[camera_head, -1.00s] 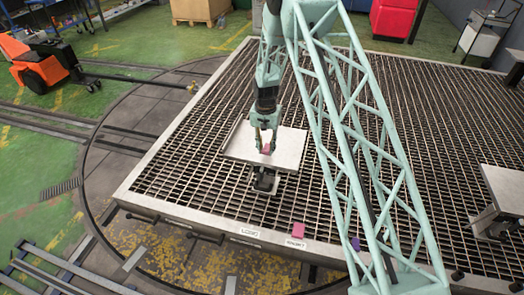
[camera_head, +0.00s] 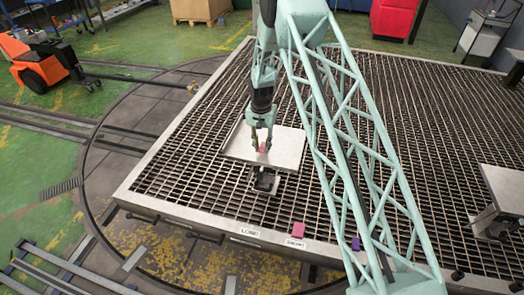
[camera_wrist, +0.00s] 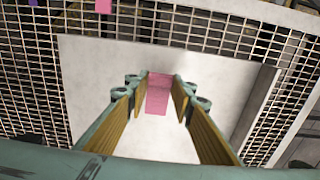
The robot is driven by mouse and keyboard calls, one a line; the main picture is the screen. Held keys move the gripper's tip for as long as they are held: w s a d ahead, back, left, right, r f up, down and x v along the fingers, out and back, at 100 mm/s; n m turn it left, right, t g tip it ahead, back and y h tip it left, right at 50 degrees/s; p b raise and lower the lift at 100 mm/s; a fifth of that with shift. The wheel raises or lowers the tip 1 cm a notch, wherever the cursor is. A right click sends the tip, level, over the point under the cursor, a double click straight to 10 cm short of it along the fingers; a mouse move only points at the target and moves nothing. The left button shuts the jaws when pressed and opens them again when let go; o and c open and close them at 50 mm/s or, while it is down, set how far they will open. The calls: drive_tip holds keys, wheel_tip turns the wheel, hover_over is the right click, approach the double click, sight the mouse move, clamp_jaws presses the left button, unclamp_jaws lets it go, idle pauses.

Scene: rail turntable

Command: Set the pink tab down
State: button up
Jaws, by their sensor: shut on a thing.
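My gripper (camera_head: 262,141) is shut on a pink tab (camera_head: 263,148) over the pale metal tray (camera_head: 289,146). In the wrist view the tab (camera_wrist: 158,92) sits between the two fingertips (camera_wrist: 160,90), with the tray's bare surface (camera_wrist: 90,75) behind it. I cannot tell whether the tab touches the tray. A second pink piece (camera_head: 298,229) lies at the front edge of the grating, apart from my gripper; a pink piece also shows at the top of the wrist view (camera_wrist: 103,5).
The tray stands on a support above a wide metal grating (camera_head: 190,170). A purple piece (camera_head: 356,243) and white labels (camera_head: 245,232) lie along the front edge. Another raised plate (camera_head: 505,187) stands at the right. Most of the tray is clear.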

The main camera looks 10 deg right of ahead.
drive_tip(key=shift+f, duration=1.05)
drive_tip(key=shift+f, duration=0.15)
drive_tip(key=o, duration=0.8)
drive_tip(key=shift+o, duration=0.2)
drive_tip(key=shift+r, duration=0.2)
wheel_tip(320, 180, up, 12)
drive_tip(key=shift+s, duration=0.15)
drive_tip(key=shift+a, duration=0.1)
idle(0.4)
